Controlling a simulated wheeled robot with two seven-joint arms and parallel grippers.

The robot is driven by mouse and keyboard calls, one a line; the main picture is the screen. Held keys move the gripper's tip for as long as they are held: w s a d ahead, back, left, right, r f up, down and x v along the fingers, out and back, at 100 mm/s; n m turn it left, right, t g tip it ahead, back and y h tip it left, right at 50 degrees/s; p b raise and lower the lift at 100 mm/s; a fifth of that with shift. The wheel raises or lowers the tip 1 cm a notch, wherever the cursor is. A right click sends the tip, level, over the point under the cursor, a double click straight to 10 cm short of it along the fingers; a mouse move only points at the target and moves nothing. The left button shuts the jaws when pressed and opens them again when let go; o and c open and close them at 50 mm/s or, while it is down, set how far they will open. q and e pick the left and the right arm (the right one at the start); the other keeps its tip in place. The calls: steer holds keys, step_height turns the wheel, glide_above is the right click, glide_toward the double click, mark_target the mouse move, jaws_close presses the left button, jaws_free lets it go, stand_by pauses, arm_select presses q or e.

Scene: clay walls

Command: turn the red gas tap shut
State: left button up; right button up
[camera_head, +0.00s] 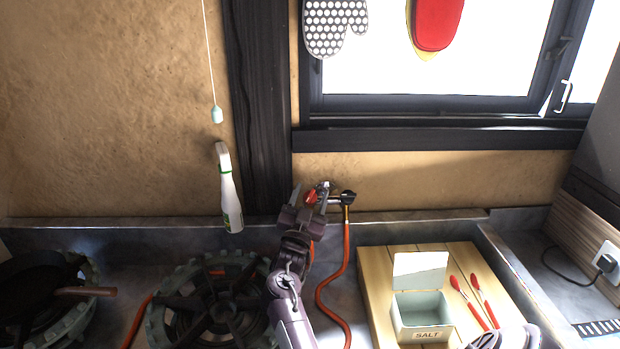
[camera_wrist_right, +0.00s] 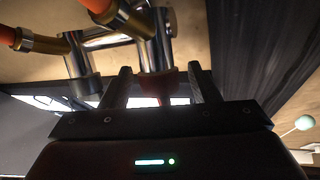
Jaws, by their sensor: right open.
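The red gas tap (camera_head: 311,196) is on the metal pipework at the wall, below the window's left side. My right gripper (camera_head: 311,192) is at it, with one finger on each side. In the right wrist view the red tap handle (camera_wrist_right: 160,87) shows between the two open fingers (camera_wrist_right: 158,88), in front of a steel fitting. The fingers look apart from the handle. The gripper partly hides the tap in the head view, so the handle's angle is unclear. My left gripper is not in view.
An orange hose (camera_head: 333,292) hangs from a black-handled valve (camera_head: 347,198) just right of the tap. A spray bottle (camera_head: 229,196) is to the left, above the gas burner (camera_head: 185,303). A wooden board (camera_head: 378,304) with a salt box (camera_head: 421,307) and red-handled tongs lies to the right.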

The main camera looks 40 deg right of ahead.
mark_target(310, 192)
step_height(310, 192, up, 20)
steer(key=b, duration=0.1)
steer(key=shift+f+b, duration=0.15)
steer(key=shift+b, duration=0.25)
